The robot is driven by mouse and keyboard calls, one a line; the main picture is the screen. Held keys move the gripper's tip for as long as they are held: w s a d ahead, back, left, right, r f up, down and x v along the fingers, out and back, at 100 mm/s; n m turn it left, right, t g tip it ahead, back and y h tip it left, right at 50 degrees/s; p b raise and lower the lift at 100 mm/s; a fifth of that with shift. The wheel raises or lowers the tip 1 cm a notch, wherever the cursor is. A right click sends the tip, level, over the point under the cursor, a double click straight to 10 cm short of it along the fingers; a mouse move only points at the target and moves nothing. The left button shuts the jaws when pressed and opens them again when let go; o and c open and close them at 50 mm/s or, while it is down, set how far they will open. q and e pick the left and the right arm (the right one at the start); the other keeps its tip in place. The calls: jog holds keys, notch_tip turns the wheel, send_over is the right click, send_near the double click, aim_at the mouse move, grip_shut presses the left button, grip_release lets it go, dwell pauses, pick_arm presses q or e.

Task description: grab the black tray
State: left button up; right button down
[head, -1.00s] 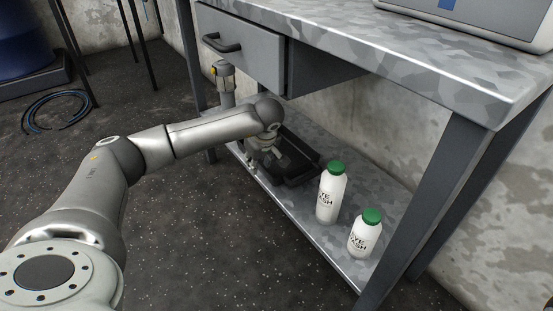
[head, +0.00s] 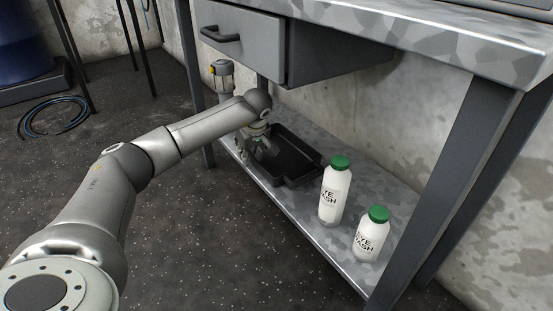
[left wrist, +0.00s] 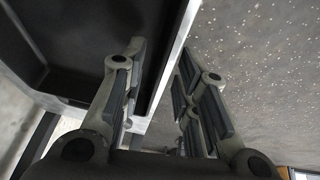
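The black tray (head: 296,162) lies on the lower shelf of the grey bench, left of two bottles. My left gripper (head: 257,149) is over the tray's near left side and partly hides it. In the left wrist view the tray (left wrist: 75,45) fills the upper left. There my left gripper (left wrist: 158,75) has its two fingers spread, one over the tray's rim side and one out past the pale shelf edge. Nothing is held between them. Whether a finger touches the tray cannot be told. My right gripper is not in view.
Two white eye wash bottles with green caps, a taller one (head: 335,190) and a shorter one (head: 371,235), stand right of the tray. A drawer (head: 240,45) hangs above the shelf. A grey, yellow-marked canister (head: 222,78) is behind my arm. Open floor lies in front.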

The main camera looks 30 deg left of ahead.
pick_arm(q)
jog(key=shift+c, duration=0.4)
grip_shut()
jog(key=shift+r+p, duration=0.2)
jog(key=shift+p, duration=0.15)
